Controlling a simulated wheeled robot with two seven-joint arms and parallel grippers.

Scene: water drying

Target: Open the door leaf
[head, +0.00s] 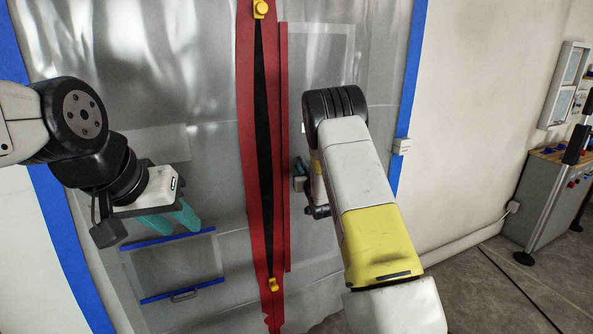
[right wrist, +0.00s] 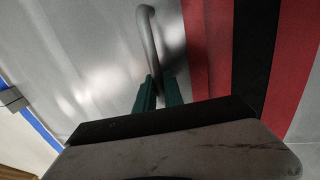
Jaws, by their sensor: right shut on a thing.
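A translucent grey plastic sheet barrier holds a door leaf (head: 380,60), which appears to be the panel right of the red strips. My right gripper (right wrist: 158,92) is shut on a grey bent bar handle (right wrist: 148,40) standing out from the sheet in the right wrist view. In the head view my right arm mostly hides this gripper and the handle. My left gripper (head: 172,218) has its teal fingers apart, with nothing seen between them. It is in front of the left part of the sheet, above a blue-edged clear pocket (head: 175,268).
Red strips (head: 283,140) flank a narrow black band (head: 265,150) with yellow pulls at top (head: 261,9) and bottom (head: 273,285). Blue tape (head: 412,70) edges the sheet. A grey cabinet (head: 540,195) stands far right, with clear floor (head: 480,285) before it.

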